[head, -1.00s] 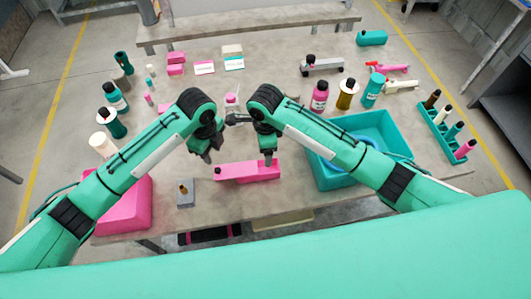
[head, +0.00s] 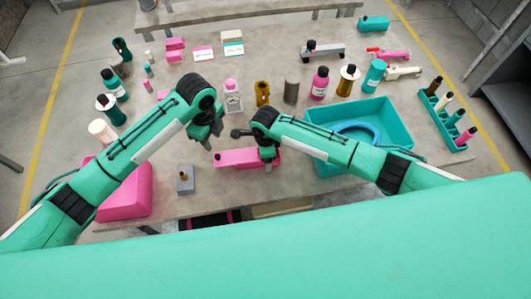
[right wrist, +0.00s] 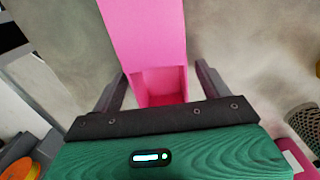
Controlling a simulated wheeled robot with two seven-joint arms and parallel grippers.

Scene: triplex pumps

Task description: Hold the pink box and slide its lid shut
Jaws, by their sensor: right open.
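The pink box (head: 238,157) lies lengthwise on the table in front of me, with a small dark knob at its left end. In the right wrist view the box (right wrist: 148,40) shows a long pink top, with an open recess (right wrist: 160,82) at the end nearest my right gripper. My right gripper (head: 268,160) is at the box's right end; its spread fingers (right wrist: 160,88) stand on either side of that end, with gaps visible. My left gripper (head: 212,141) hangs above and behind the box's left end, apparently apart from it; its jaw opening is unclear.
A teal bin (head: 362,122) stands to the right and a pink bin (head: 124,190) to the left.

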